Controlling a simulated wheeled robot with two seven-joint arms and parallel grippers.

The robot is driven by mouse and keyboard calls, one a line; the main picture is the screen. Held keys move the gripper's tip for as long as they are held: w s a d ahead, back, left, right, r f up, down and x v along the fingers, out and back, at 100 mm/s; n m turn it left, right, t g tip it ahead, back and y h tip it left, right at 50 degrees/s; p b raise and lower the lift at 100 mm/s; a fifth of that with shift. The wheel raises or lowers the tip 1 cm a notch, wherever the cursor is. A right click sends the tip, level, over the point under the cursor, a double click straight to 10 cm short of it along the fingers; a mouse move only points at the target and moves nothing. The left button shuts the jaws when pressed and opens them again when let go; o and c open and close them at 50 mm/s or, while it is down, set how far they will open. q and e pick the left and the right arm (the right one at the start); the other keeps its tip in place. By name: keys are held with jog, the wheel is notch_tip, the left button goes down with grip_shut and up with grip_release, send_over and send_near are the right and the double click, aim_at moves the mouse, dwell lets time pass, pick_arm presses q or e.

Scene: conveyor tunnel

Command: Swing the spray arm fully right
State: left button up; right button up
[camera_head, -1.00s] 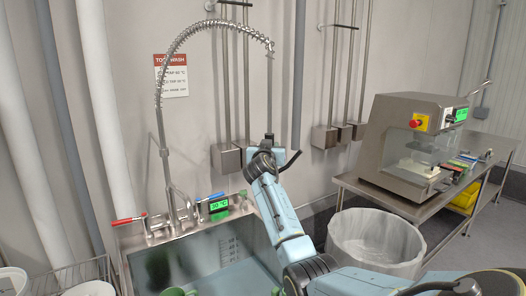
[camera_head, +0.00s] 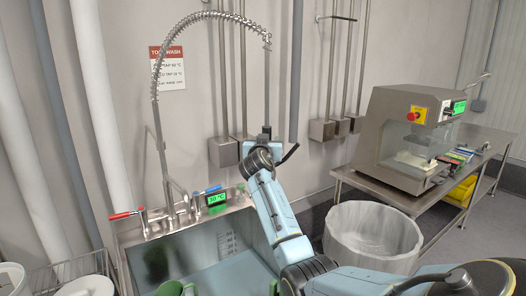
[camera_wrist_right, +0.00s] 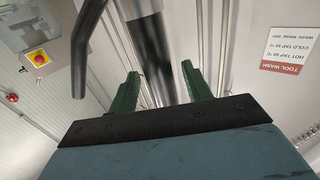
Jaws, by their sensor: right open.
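The spray arm (camera_head: 185,32) is a coiled steel spring hose that rises from the tap behind the sink. It arches right and hangs down to my right gripper (camera_head: 265,134). In the right wrist view, my right gripper (camera_wrist_right: 160,82) has its two green fingers spread apart, one on each side of a dark upright pipe (camera_wrist_right: 150,45). I cannot tell whether they touch it. A dark curved lever (camera_wrist_right: 90,45) passes left of the fingers; a black lever (camera_head: 290,153) also sticks out right of the gripper in the head view. My left gripper is out of view.
A lined bin (camera_head: 372,232) and a machine (camera_head: 390,150) on a steel table stand right. Wall pipes run behind my gripper.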

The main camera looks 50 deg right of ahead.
jog(key=v, duration=1.1)
jog(key=shift+s+a, duration=0.2)
jog(key=shift+s, duration=0.05)
jog(key=shift+r, duration=0.1)
